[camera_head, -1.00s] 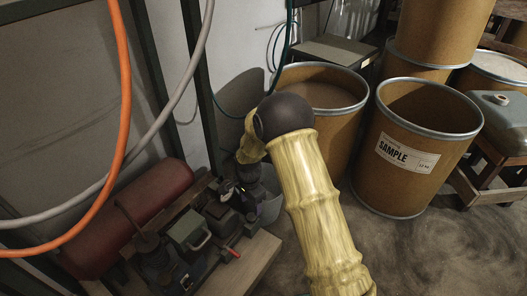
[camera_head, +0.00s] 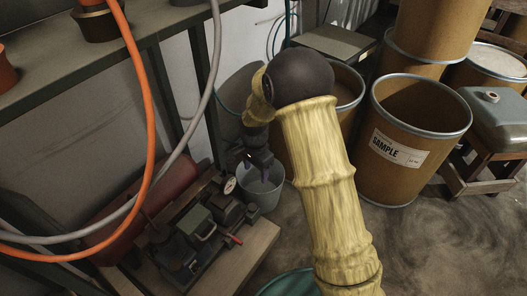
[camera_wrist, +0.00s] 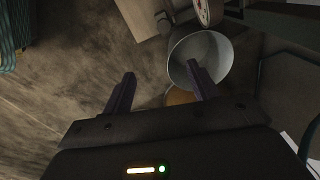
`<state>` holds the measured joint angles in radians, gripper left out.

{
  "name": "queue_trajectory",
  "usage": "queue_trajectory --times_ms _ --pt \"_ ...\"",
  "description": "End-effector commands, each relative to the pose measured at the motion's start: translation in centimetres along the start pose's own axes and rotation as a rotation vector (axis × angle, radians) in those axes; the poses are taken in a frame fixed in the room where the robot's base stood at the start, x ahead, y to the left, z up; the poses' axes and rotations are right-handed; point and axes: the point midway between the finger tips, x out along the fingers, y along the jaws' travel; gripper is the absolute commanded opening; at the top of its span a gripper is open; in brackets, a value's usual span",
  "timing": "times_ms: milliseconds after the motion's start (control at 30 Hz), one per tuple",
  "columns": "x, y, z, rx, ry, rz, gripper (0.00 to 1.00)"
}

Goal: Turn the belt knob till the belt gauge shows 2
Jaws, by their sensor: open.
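A small machine on a wooden board stands at the lower left in the head view. It carries a round white-faced gauge (camera_head: 229,186), which also shows at the top edge of the wrist view (camera_wrist: 205,10); its reading is too small to tell. A red-handled lever (camera_head: 235,239) sticks out at the machine's front. I cannot tell which part is the belt knob. My gripper (camera_wrist: 160,88) is open and empty, with its two dark fingers apart. In the head view it hangs above and beside the machine, close to the grey bucket.
A grey bucket (camera_head: 264,190) stands right behind the machine and below my gripper. Brown drums, one labelled SAMPLE (camera_head: 399,150), stand at the right. An orange hose (camera_head: 150,120) and a grey hose (camera_head: 197,110) hang at the left. Floor at the lower right is clear.

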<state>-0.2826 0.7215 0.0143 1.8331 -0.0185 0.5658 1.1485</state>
Motion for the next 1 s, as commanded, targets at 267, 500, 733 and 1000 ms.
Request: queue_trajectory --times_ms 267,500,733,1000 --pt "-4.8 1.6 -0.5 -0.065 0.009 -0.015 0.59" --pt "-7.1 2.6 -0.8 -0.109 0.015 -0.023 0.59" --pt "-7.2 2.8 -0.8 -0.118 0.016 -0.024 0.59" --pt "-7.2 2.8 -0.8 -0.117 0.016 -0.024 0.59"
